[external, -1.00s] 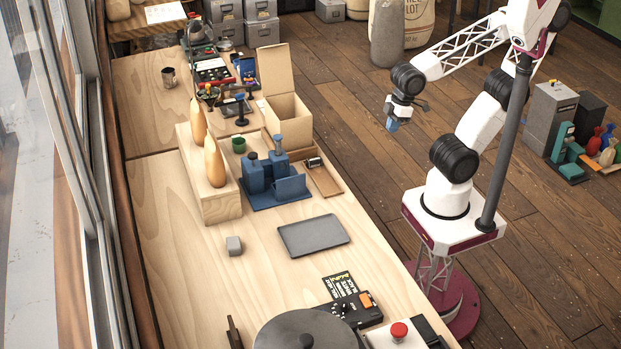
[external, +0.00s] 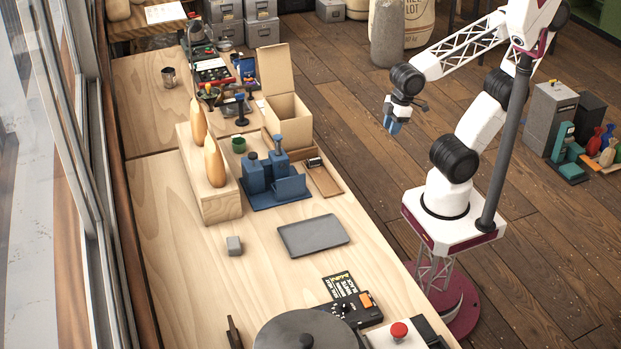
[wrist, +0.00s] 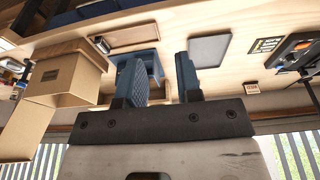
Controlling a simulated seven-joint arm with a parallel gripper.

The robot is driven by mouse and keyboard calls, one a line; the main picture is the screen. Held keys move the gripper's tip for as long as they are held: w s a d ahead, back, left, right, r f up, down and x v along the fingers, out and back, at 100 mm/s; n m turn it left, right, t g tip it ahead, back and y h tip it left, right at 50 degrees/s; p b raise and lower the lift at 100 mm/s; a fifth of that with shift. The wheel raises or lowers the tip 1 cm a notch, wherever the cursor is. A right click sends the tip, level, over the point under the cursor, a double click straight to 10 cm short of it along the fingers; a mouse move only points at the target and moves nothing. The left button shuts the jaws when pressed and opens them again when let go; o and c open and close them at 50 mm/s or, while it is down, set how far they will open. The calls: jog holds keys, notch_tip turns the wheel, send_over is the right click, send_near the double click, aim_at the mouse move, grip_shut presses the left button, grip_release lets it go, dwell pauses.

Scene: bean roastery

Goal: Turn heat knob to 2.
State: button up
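A black control box (external: 355,311) with an orange switch and small dark knobs sits near the front right of the bench in the external view. Its knob markings are too small to read, and I cannot tell which knob is for heat or where it points. A dark device with orange on it, likely the same box (wrist: 297,48), shows at the right of the wrist view. My gripper (external: 393,125) hangs over the floor to the right of the bench, well away from the box. In the wrist view its two blue fingers (wrist: 161,78) are apart with nothing between them.
A round dark lid (external: 305,332) and a red button (external: 399,330) flank the box. A grey flat tray (external: 314,236), a blue stand (external: 278,195) and an open cardboard box (external: 285,118) stand farther back.

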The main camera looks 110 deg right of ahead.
jog(key=shift+o, duration=1.1)
jog(key=shift+w+a+r, duration=0.1)
jog(key=shift+w+a, duration=0.05)
jog(key=shift+w, duration=0.25)
jog(key=shift+o, duration=0.7)
jog(key=w+a+r+n, duration=0.2)
jog(key=w+a, duration=0.4)
jog(key=w, duration=0.6)
jog(key=shift+w+a+n+g, duration=0.3)
jog(key=shift+a+n, duration=0.1)
jog(key=shift+n, duration=0.4)
jog(key=n+g, duration=0.2)
jog(key=n, duration=0.8)
send_over(344, 304)
jog(key=d, duration=0.1)
notch_tip(344, 304, down, 15)
jog(key=shift+f, duration=0.15)
jog(key=shift+a+f, duration=0.25)
jog(key=shift+a, duration=0.3)
jog(key=shift+f, duration=3.9)
